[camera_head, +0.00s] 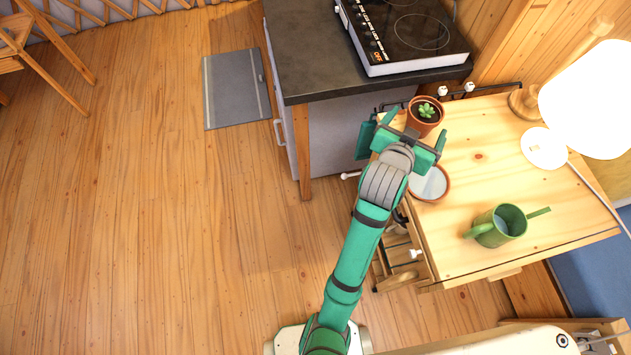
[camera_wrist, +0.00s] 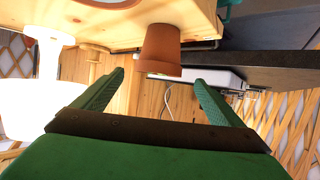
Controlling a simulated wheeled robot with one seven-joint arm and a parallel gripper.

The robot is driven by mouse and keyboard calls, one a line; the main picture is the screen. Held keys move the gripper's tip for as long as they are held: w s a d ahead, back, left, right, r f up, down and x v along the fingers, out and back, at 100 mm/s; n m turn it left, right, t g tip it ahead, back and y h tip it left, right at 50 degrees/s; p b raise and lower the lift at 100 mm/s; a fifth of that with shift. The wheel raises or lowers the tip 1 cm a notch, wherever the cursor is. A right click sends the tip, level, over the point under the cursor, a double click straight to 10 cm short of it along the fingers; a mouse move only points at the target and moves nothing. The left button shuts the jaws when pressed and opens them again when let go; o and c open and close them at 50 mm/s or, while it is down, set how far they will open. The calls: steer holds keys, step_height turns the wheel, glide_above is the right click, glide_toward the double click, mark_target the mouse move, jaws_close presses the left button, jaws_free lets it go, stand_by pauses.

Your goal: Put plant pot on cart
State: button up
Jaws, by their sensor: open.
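The plant pot (camera_head: 424,118) is terracotta with a small green succulent. It stands upright at the far left corner of a wooden table (camera_head: 470,240). In the wrist view, which is upside down, the pot (camera_wrist: 160,50) lies ahead of the fingertips, in line with the gap. My gripper (camera_head: 415,128) is open and empty, its green fingers spread just on the near side of the pot. The fingers also show in the wrist view (camera_wrist: 159,80). I cannot tell for sure which piece is the cart; a low wooden frame (camera_head: 386,268) is partly hidden by the table and my arm.
A round saucer (camera_head: 430,184) lies close beside my gripper. A green watering can (camera_head: 497,226) and a lamp (camera_head: 590,100) stand farther right. A dark counter (camera_head: 310,70) with a hob (camera_head: 405,35) rises behind. The floor to the left is clear around a grey mat (camera_head: 236,90).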

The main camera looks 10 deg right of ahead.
steer(key=s+a+f+n+t+y, duration=0.1)
steer(key=s+a+f+n, duration=0.1)
steer(key=s+a+f, duration=0.3)
steer(key=s+a+f+n+t+y, duration=0.1)
steer(key=s+a+f+n+y, duration=0.15)
steer(key=a, duration=0.45)
steer(key=s+a+f+n+t+y, duration=0.1)
steer(key=s+a+f, duration=0.2)
steer(key=a+f, duration=0.25)
steer(key=s+a+r+n+t+y, duration=0.1)
steer(key=s+a+y, duration=0.1)
steer(key=s+a, duration=0.4)
steer(key=s+a+r+n+t+y, duration=0.1)
steer(key=s+a+r+y, duration=0.1)
steer(key=s+a, duration=0.5)
steer(key=f+v, duration=0.1)
steer(key=v, duration=0.5)
steer(key=shift+s+f, duration=0.2)
steer(key=shift+s, duration=0.25)
steer(key=shift+w+n, duration=0.1)
steer(key=shift+n, duration=0.15)
